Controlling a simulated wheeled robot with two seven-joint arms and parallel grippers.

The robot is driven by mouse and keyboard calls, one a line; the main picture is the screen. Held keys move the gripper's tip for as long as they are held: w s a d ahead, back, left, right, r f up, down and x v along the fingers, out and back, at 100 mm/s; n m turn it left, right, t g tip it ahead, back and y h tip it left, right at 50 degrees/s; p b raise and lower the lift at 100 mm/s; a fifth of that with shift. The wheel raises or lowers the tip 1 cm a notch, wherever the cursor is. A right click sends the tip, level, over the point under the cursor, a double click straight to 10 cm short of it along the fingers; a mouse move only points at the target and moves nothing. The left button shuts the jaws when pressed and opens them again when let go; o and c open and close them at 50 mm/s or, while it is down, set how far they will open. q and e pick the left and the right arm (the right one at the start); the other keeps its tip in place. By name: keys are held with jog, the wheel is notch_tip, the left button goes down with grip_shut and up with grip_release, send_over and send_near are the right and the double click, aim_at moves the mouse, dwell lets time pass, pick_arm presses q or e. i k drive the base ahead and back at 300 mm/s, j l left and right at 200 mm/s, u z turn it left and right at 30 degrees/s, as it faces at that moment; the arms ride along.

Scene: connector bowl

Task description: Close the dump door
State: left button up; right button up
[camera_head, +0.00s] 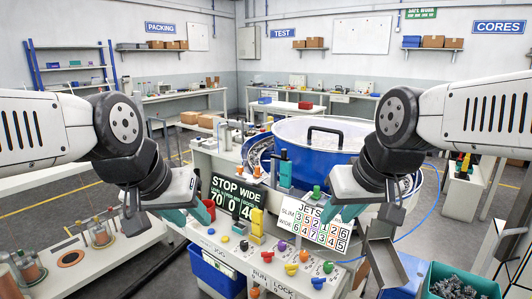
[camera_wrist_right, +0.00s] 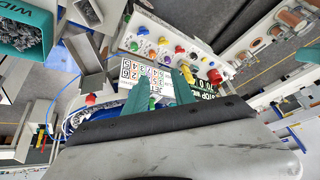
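The blue bowl (camera_head: 316,166) has a pale top and a black handle (camera_head: 325,132) on its near side. I cannot tell for certain which part is the dump door. A metal chute (camera_head: 385,263) slopes down at the front right; it also shows in the right wrist view (camera_wrist_right: 88,62). A red knob (camera_wrist_right: 90,99) is near the chute's end there. My right gripper (camera_head: 340,212) is open and empty in front of the bowl, over the number card; its teal fingers (camera_wrist_right: 163,97) show apart in the wrist view. My left gripper (camera_head: 187,214) appears open and empty, left of the display.
The front panel holds several coloured knobs (camera_head: 292,268). A STOP WIDE display (camera_head: 238,196), yellow blocks (camera_head: 257,222) and a JETS card (camera_head: 315,222) stand behind them. A teal bin of dark parts (camera_head: 455,285) is at the right, and a blue bin (camera_head: 213,272) is below the panel.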

aim_at(379, 229)
jog(key=z, duration=1.1)
jog(key=i+j+z, duration=0.1)
jog(key=i+j, duration=0.05)
jog(key=i, duration=0.05)
